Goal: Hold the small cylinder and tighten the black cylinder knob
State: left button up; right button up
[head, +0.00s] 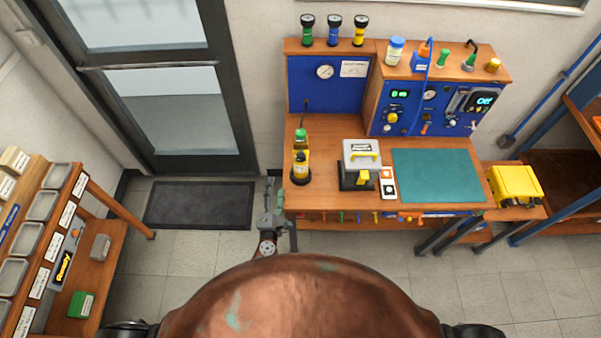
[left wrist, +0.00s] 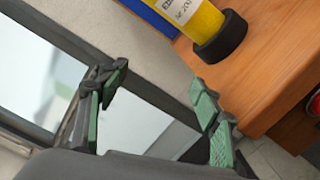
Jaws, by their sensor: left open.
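A yellow cylinder (head: 300,172) with a black base and dark upper part stands upright at the left end of the wooden bench. It also shows in the left wrist view as a labelled yellow cylinder (left wrist: 189,18) on a black base (left wrist: 221,38). A small green-topped cylinder (head: 300,137) stands just behind it. My left gripper (head: 275,190) is open and empty, just left of the bench edge and apart from the yellow cylinder; its green-padded fingers (left wrist: 157,108) are spread in the left wrist view. I cannot tell which part is the black knob. My right gripper is out of view.
Green, blue and yellow cylinders (head: 334,32) with black tops stand on the shelf. A yellow box (head: 515,185) stands right.

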aim_at(301, 149)
pick_arm(q)
jog(key=s+d+r+n, duration=0.1)
jog(key=d+r+n, duration=0.2)
jog(key=r+n, duration=0.2)
jog(key=d+r+n+y, duration=0.1)
jog(key=d+r+n, duration=0.2)
jog(key=r+n, duration=0.1)
jog(key=s+d+r+n, duration=0.1)
jog(key=d+r+n, duration=0.2)
jog(key=r+n, duration=0.2)
jog(key=shift+s+d+r+n+y, duration=0.1)
jog(key=shift+s+r+n+y, duration=0.05)
jog(key=shift+r, duration=0.3)
jog(key=shift+s+r+n+y, duration=0.15)
jog(key=shift+r, duration=0.3)
jog(key=shift+w+d+r, duration=0.1)
jog(key=shift+r, duration=0.1)
jog(key=w, duration=1.1)
jog(key=shift+w, duration=0.35)
jog(key=shift+f, duration=0.1)
grip_shut()
